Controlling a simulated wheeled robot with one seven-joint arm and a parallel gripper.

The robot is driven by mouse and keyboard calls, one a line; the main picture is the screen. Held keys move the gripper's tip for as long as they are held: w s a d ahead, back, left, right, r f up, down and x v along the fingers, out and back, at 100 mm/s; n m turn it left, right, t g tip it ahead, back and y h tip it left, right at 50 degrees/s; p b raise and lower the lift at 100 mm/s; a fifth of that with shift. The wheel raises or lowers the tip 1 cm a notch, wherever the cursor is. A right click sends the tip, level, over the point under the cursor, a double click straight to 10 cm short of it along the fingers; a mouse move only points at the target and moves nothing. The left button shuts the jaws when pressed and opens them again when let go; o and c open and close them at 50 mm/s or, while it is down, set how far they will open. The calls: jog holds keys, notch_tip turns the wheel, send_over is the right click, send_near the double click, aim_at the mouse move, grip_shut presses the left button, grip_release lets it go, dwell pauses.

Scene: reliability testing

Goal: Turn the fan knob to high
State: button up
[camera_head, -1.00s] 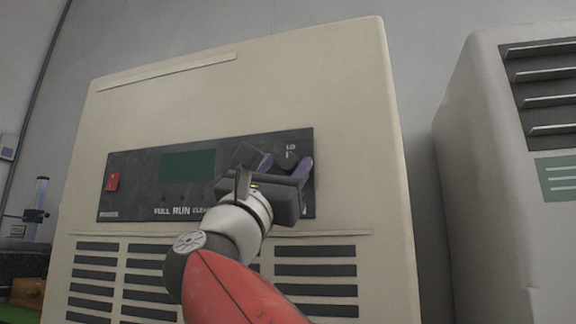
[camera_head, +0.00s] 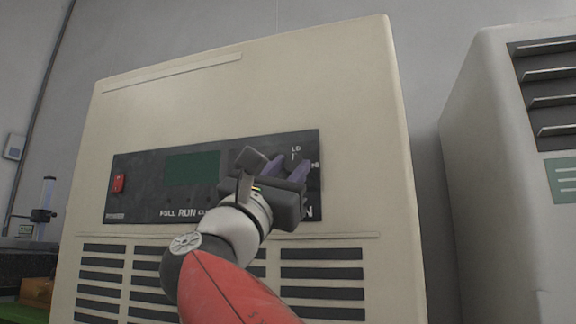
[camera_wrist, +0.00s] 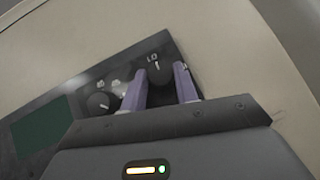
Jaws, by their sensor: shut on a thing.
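The dark control panel (camera_head: 140,190) is on the front of a beige cabinet. In the wrist view, a round dark knob (camera_wrist: 160,73) sits near the panel's right end, with a white mark and "LO" above it. My gripper (camera_head: 288,168) is at this knob, its two purple fingers on either side, shut on it. In the head view my gripper hides most of the knob. A second dark knob (camera_wrist: 98,102) with a white pointer line is to its left in the wrist view, outside the fingers. I cannot tell from the labels which knob is the fan's.
The panel also has a red switch (camera_head: 118,183) at its left end and a dark green display (camera_head: 192,168). Vent slots (camera_head: 320,272) lie below it. A second pale unit (camera_head: 490,180) stands to the right, across a narrow gap.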

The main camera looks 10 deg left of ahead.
jog(key=m+g+h+p, duration=0.1)
jog(key=m, duration=0.1)
jog(key=m+g+h+p, duration=0.3)
jog(key=m, duration=0.2)
jog(key=shift+a+r+g+h+p, duration=0.3)
jog(key=shift+r, duration=0.1)
jog(key=shift+f+m+g+h+p, duration=0.15)
jog(key=shift+m+g+h+p, duration=0.45)
jog(key=shift+m+g, duration=0.95)
jog(key=shift+m, duration=0.45)
jog(key=o, duration=1)
jog(key=shift+c, duration=0.2)
jog(key=shift+a, duration=0.1)
jog(key=v, duration=0.7)
jog(key=shift+s+a+f+b, duration=0.2)
jog(key=shift+s+b, duration=0.1)
jog(key=shift+b, duration=0.15)
